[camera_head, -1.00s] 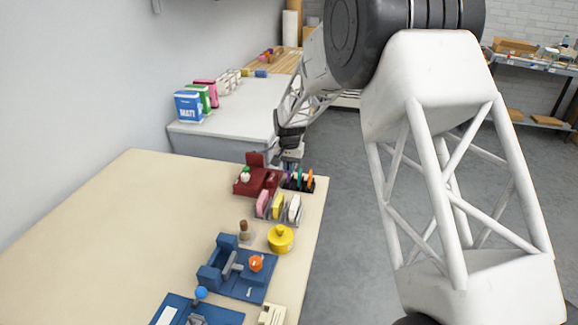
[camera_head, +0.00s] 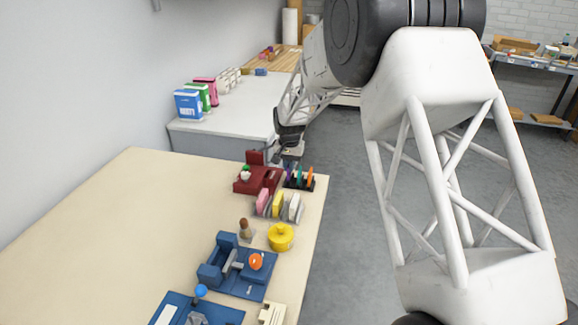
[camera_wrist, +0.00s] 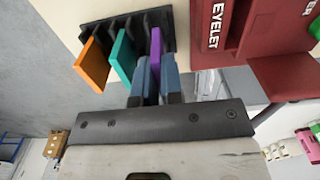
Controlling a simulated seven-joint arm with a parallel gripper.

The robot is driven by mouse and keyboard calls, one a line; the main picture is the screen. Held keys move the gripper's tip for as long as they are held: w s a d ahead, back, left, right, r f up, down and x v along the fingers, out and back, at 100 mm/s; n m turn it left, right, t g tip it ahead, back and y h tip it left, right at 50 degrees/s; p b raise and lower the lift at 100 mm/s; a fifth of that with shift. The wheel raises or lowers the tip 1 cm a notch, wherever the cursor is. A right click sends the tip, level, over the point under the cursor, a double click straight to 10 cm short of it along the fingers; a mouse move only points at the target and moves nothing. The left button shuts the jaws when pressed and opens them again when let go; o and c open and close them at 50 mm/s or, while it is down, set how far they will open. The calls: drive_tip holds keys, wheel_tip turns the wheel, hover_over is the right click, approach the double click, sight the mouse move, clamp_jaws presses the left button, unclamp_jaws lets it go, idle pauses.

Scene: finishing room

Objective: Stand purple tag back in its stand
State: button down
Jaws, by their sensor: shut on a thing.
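The purple tag (camera_wrist: 156,48) is between the two fingers of my gripper (camera_wrist: 156,78) in the wrist view, and the gripper is shut on it. The tag's far end is at the black slotted stand (camera_wrist: 168,36), at the slot end nearest the red machine. I cannot tell whether it is fully seated in a slot. A teal tag (camera_wrist: 123,54) and an orange tag (camera_wrist: 94,62) stand in the same stand beside it. In the head view the stand (camera_head: 308,186) is at the table's right edge, with my gripper (camera_head: 291,163) just above it.
The dark red eyelet machine (camera_wrist: 218,38) stands close beside the stand. In the head view, a holder with pink, yellow and white pieces (camera_head: 278,206) is just nearer, then a yellow pot (camera_head: 281,237) and a blue machine (camera_head: 240,270). The left of the table (camera_head: 130,230) is clear.

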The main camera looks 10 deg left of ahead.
drive_tip(key=shift+f, duration=0.65)
idle(0.7)
drive_tip(key=c, duration=1.5)
unclamp_jaws()
drive_tip(key=shift+c, duration=0.2)
drive_tip(key=shift+r, duration=0.15)
drive_tip(key=shift+r, duration=5.4)
drive_tip(key=shift+d, duration=0.1)
